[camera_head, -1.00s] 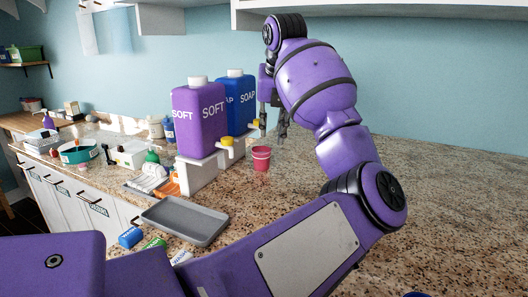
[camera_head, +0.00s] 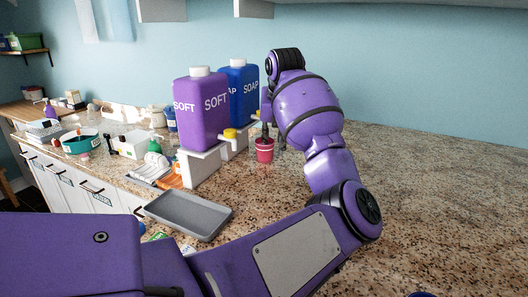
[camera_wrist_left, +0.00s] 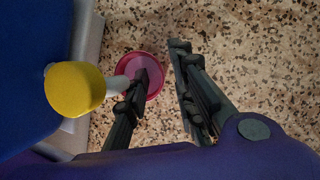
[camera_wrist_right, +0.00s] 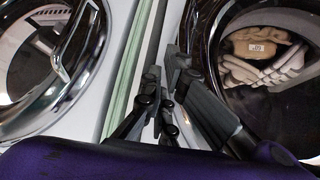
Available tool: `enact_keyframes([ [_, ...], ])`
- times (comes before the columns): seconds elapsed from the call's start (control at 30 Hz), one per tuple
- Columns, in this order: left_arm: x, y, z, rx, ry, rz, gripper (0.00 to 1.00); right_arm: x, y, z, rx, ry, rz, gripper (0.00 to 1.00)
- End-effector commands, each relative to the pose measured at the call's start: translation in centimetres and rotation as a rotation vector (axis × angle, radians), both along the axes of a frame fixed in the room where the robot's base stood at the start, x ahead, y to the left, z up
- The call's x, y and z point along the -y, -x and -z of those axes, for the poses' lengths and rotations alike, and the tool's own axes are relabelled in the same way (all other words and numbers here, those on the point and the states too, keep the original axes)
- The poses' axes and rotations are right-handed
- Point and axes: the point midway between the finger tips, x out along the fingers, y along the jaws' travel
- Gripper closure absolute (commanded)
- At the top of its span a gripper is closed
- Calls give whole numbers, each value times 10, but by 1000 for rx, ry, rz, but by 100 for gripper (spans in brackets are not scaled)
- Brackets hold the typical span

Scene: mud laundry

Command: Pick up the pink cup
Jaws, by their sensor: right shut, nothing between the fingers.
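The pink cup (camera_head: 264,151) stands upright on the granite counter, in front of the blue soap bottle's stand. In the left wrist view the cup (camera_wrist_left: 143,75) is seen from above. My left gripper (camera_head: 270,132) points down at the cup. In the left wrist view the gripper (camera_wrist_left: 162,64) is open; one finger lies over the cup's opening and the other is outside its right rim, with the rim between them. Whether either finger touches the cup cannot be told. My right gripper (camera_wrist_right: 163,78) is low by the washing machines, shut and empty.
A purple SOFT bottle (camera_head: 201,112) and a blue SOAP bottle (camera_head: 238,90) stand on white stands close left of the cup; a yellow cap (camera_wrist_left: 75,89) is near my left finger. A grey tray (camera_head: 187,215) lies nearer. The counter to the right is clear.

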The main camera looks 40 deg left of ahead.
Motion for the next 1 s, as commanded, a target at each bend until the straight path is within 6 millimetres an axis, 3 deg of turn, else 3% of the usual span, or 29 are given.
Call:
enact_keyframes([
  [0.2, -7, -5, 19, 2, 1, 0, 76, -3, -2, -2, 2, -6, 0, 100],
  [0.43, -8, -5, 20, 3, 0, -1, 78, -5, -1, -1, -1, -9, 3, 100],
  [0.6, -8, -5, 20, 3, 0, -1, 100, -5, 0, 0, -3, -9, 3, 100],
  [1.0, -8, -5, 19, 3, 0, -1, 100, -3, 0, -1, -2, -6, 1, 100],
])
